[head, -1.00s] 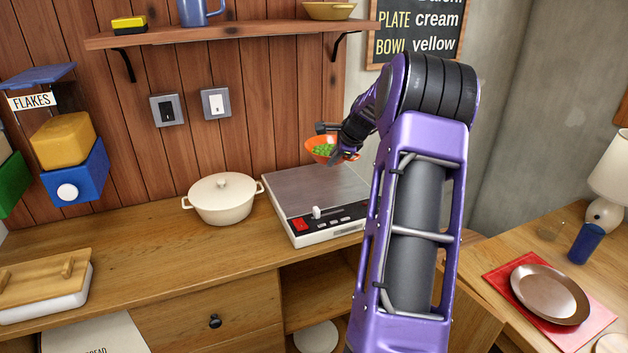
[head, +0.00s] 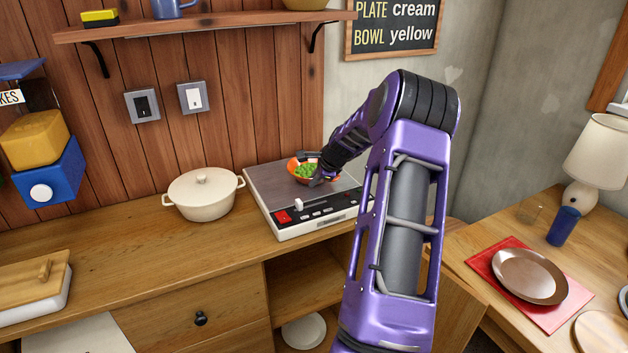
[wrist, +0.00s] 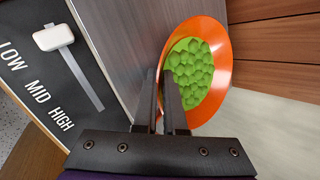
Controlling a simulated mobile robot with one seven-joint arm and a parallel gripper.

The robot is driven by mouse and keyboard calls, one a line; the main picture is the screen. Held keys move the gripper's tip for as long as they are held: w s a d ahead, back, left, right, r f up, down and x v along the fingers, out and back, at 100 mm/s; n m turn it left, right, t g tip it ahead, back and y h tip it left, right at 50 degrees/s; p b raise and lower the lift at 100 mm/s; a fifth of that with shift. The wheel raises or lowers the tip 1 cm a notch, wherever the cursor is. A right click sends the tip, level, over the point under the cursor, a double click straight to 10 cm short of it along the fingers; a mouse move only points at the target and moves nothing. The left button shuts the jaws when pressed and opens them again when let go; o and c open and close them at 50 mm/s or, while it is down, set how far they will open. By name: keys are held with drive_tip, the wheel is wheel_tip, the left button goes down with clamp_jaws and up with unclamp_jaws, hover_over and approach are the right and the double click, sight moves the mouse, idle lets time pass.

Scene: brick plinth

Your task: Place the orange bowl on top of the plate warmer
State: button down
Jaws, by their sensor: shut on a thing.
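The orange bowl (head: 293,166) holds several green pieces. It is at the plate warmer's grey top plate, near the back right; I cannot tell whether it touches the plate. My gripper (head: 319,172) is shut on the bowl's near rim. In the wrist view, the two fingers (wrist: 172,100) pinch the rim of the orange bowl (wrist: 222,60), which looks about level. The plate warmer (head: 268,188) is a white box with a grey top and a front panel. Its slider (wrist: 54,37) stands by LOW in the wrist view.
A cream lidded pot (head: 202,196) stands left of the warmer. A wooden shelf (head: 200,24) is above on the plank wall. At right, a brown plate (head: 529,276) lies on a red mat (head: 488,262).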

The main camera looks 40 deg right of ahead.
drive_tip(key=c, duration=1.3)
unclamp_jaws()
drive_tip(key=shift+f, duration=0.1)
drive_tip(key=v, duration=1.2)
drive_tip(key=shift+d, duration=0.1)
drive_tip(key=shift+w, duration=0.15)
